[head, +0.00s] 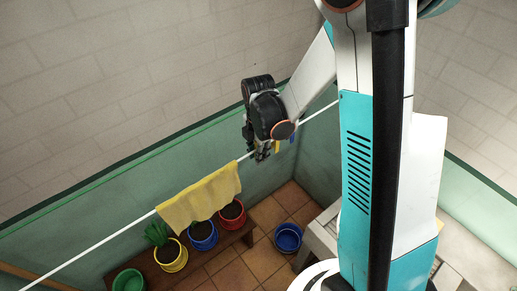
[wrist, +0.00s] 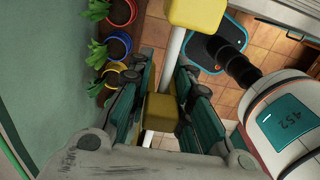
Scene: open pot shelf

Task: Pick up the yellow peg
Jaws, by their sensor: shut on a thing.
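A yellow peg (wrist: 160,112) sits between the two fingers of my gripper (wrist: 163,100) in the wrist view, with a finger on each side. My gripper is shut on it. A white line (wrist: 172,55) runs through the same spot, and the peg appears to be still at the line. In the head view my gripper (head: 260,152) is at the line, to the upper right of a hanging yellow cloth (head: 200,200). The held peg is hidden by my gripper there.
Another yellow block (wrist: 197,14) is farther along the line in the wrist view. Small blue and yellow bits (head: 284,145) show right of my gripper. Below are potted plants on a brown bench (head: 200,262), a blue pot (head: 288,238) on the tiled floor, and green walls.

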